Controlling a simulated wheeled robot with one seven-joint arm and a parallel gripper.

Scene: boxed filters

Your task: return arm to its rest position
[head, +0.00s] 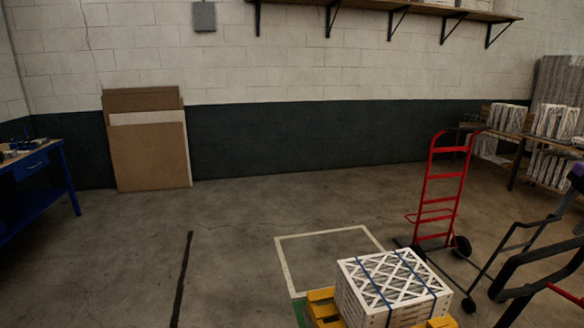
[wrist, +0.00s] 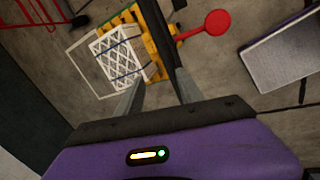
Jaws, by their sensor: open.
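My gripper (wrist: 158,92) shows in the wrist view with its two grey fingers spread apart and nothing between the tips. Its purple wrist housing fills the bottom of that view. A stack of white boxed filters (head: 393,284) with blue straps sits on a yellow pallet (head: 322,296) in the head view. In the wrist view the filter stack (wrist: 118,57) and pallet (wrist: 160,47) lie on the floor beyond the fingers, and the gripper appears clear of them. A small dark and purple part at the right edge of the head view may be my arm; I cannot tell.
A red hand truck (head: 440,195) stands behind the pallet. Black tubular frames (head: 530,265) are at the right. A blue workbench (head: 40,180) is at the left, and boards (head: 150,150) lean on the wall. Shelving with filters is at the right. Floor at centre-left is clear.

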